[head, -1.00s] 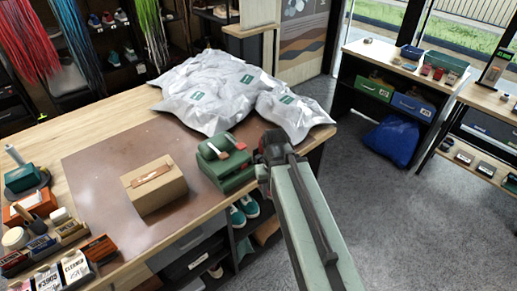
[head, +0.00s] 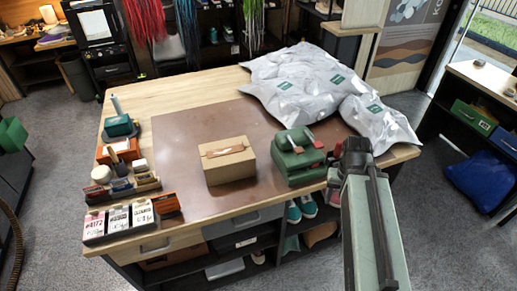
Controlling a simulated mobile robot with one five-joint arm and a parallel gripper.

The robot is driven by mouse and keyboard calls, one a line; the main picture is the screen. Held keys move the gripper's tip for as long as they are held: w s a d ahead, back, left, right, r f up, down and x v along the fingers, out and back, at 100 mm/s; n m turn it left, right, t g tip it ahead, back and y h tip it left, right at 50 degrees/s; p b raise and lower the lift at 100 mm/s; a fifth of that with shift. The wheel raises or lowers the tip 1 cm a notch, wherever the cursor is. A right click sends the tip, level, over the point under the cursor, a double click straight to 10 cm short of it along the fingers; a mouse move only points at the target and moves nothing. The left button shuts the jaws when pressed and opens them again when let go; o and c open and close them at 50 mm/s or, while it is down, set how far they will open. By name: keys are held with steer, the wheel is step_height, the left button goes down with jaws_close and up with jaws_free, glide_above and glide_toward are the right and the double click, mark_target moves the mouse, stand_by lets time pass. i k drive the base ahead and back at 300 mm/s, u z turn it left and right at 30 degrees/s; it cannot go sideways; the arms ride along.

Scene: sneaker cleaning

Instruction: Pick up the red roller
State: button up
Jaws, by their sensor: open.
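I cannot pick out a separate red roller with certainty. A green device (head: 297,163) with small red parts (head: 318,143) stands at the front right of the brown mat, and I cannot tell if one of these is the roller. My gripper (head: 343,160) is dark, at the end of my pale green arm, just right of the green device near the table's front edge. Its jaws are open, seen from behind and partly hidden by the arm. I see nothing held between them.
A cardboard box (head: 228,170) sits on the brown mat (head: 180,150), left of the green device. Grey plastic bags (head: 300,80) cover the back right of the wooden table (head: 165,95). Brushes and cleaning packs (head: 120,215) crowd the left end. Shoes (head: 300,208) sit on the shelf below.

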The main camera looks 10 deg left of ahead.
mark_target(338, 156)
steer(key=u, duration=4.45)
steer(key=k, duration=2.65)
steer(key=u, duration=0.05)
